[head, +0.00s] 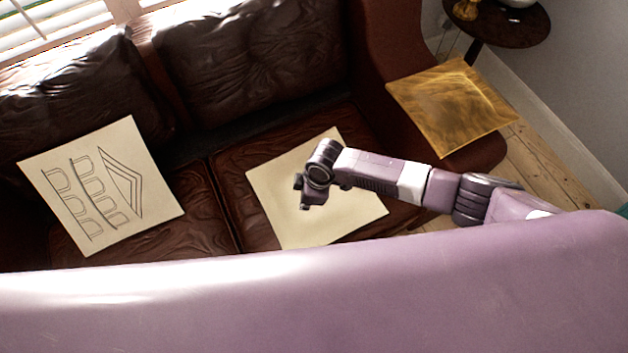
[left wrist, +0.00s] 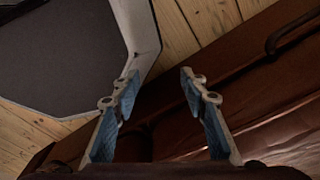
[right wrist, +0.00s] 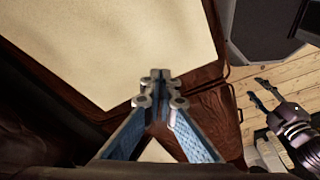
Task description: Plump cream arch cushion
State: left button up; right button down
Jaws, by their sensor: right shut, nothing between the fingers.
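The cream arch cushion (head: 100,185), with dark line drawings of arches and a triangular gable, leans on the left seat of the brown leather sofa. A plain cream cushion (head: 285,195) lies on the right seat. My right gripper (head: 306,195) is over that plain cushion, to the right of the arch cushion, and is shut and empty. In the right wrist view my right gripper (right wrist: 158,88) is shut in front of a large plain cream surface (right wrist: 125,40); I cannot tell which cushion it is. My left gripper (left wrist: 158,85) is open and empty beside brown leather.
A gold cushion (head: 452,105) rests on the sofa's right arm. Dark leather back cushions (head: 245,60) stand behind the seats. A round side table (head: 500,25) stands at the back right. Bare floorboards (head: 545,170) show at the right.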

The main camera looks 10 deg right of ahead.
aim_at(304, 219)
jog(key=shift+f+b, duration=3.25)
jog(key=shift+f, duration=1)
jog(key=shift+f+b, duration=0.55)
jog(key=shift+f, duration=0.1)
jog(key=shift+s+r, duration=0.1)
notch_tip(304, 219, up, 10)
jog(key=p, duration=0.9)
jog(key=shift+p, duration=0.3)
jog(key=shift+f, duration=0.25)
jog(key=w+a+b, duration=0.6)
jog(key=w+b, duration=0.3)
jog(key=w, duration=0.1)
jog(key=shift+a+b, duration=0.25)
jog(key=shift+b, duration=0.15)
